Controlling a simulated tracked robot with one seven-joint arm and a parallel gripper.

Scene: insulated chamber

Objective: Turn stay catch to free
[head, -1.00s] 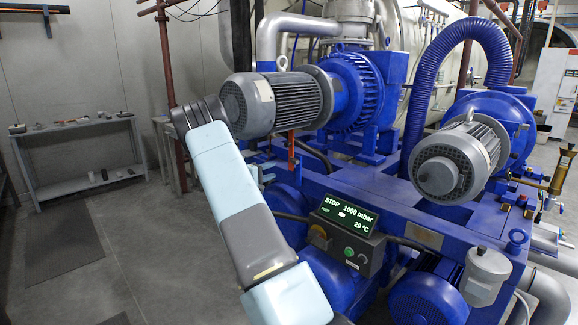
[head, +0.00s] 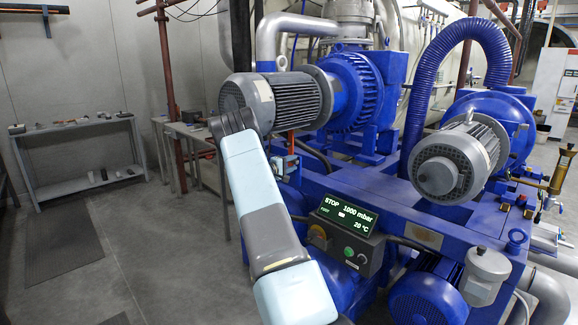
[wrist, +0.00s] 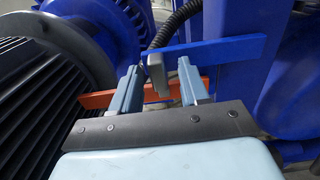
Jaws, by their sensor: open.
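In the wrist view a small grey block (wrist: 156,70), which looks like the stay catch, sits at a blue flat bar (wrist: 215,54). An orange-red bar (wrist: 97,97) runs behind my fingers to the left. My gripper (wrist: 158,68) is open, with one light-blue finger on each side of the grey block. Whether either finger touches it I cannot tell. In the head view my gripper (head: 284,165) is small and partly hidden by my arm, just below the orange-red bar (head: 291,139). The catch cannot be made out there.
A grey ribbed motor (head: 285,100) is close to my arm; its fins (wrist: 35,100) fill the left of the wrist view. A black corrugated hose (wrist: 172,25) passes behind the blue bar. A control box (head: 345,240) stands below right. Open floor lies to the left.

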